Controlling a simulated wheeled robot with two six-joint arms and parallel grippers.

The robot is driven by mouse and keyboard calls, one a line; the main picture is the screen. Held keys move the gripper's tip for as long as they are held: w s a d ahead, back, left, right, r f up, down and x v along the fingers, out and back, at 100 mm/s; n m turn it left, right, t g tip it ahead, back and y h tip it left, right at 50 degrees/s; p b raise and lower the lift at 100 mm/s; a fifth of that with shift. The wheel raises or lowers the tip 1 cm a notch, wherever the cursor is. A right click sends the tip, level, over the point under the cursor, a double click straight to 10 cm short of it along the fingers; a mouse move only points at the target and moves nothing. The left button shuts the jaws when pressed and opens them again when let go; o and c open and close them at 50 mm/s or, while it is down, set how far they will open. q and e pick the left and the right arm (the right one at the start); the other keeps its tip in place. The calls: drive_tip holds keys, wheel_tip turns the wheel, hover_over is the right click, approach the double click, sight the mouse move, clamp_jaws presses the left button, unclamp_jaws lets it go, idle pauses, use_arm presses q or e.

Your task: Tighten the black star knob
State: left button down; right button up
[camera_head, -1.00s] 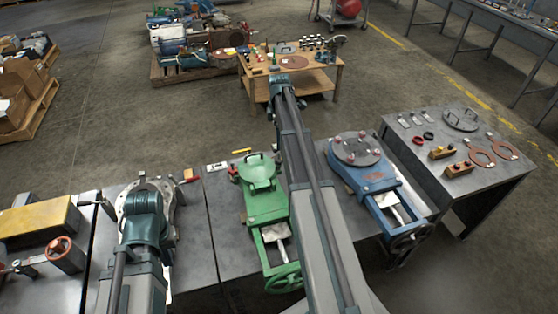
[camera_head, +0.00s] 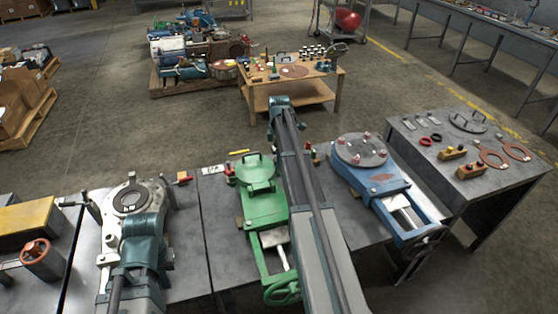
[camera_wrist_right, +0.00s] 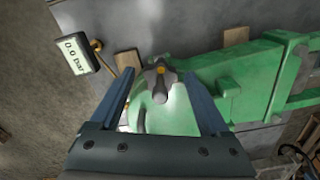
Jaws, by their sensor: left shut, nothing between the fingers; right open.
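The star knob (camera_wrist_right: 158,80) shows in the right wrist view as a dark grey lobed knob with a yellowish centre, beside the green valve body (camera_wrist_right: 180,112). My right gripper (camera_wrist_right: 160,76) is open, one finger on each side of the knob in that view; contact cannot be judged. In the head view the green valve (camera_head: 262,205) stands on the bench. My right arm (camera_head: 300,170) reaches past it and hides part of it; the knob cannot be made out there. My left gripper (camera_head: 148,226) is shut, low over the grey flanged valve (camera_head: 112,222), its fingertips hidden.
A gauge reading 0.0 bar (camera_wrist_right: 75,58) lies near the knob in the wrist view. The blue valve (camera_head: 385,185) stands right of my right arm. A side table (camera_head: 500,180) holds rings and wooden blocks. A wooden table (camera_head: 265,92) and a loaded pallet stand behind.

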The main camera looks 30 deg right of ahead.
clamp_jaws()
idle(0.3)
drive_tip(key=shift+m, duration=0.3)
drive_tip(key=m, duration=0.6)
drive_tip(key=shift+m, duration=0.3)
drive_tip(key=m, duration=0.4)
drive_tip(key=shift+m, duration=1.7)
